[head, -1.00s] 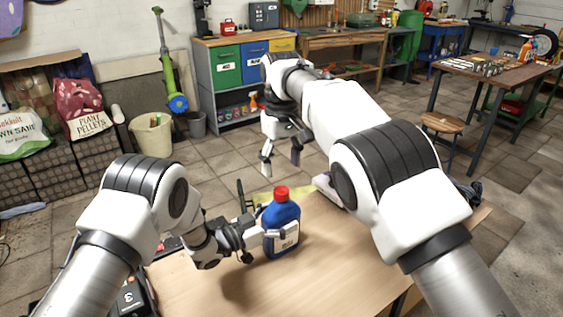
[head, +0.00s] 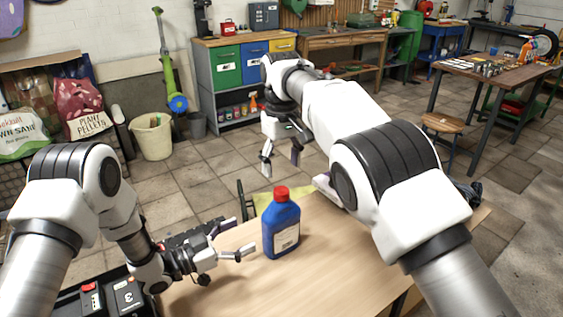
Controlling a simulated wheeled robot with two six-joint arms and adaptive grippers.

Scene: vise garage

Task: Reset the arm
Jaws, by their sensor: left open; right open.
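My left arm comes in from the left, and its gripper (head: 228,240) is open and empty over the table, just left of the blue bottle (head: 281,228). The bottle stands upright on the wooden table (head: 330,270), with a red cap and a pale label. A small gap shows between the fingers and the bottle. My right arm reaches up and away across the right side. Its gripper (head: 281,165) hangs open and empty above the floor beyond the table's far edge.
A black case with red parts (head: 95,295) lies at the lower left, beside my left arm. Something yellow (head: 290,196) shows behind the bottle, partly hidden. A stool (head: 447,130) and a workbench (head: 490,68) stand far right. The table's front middle is clear.

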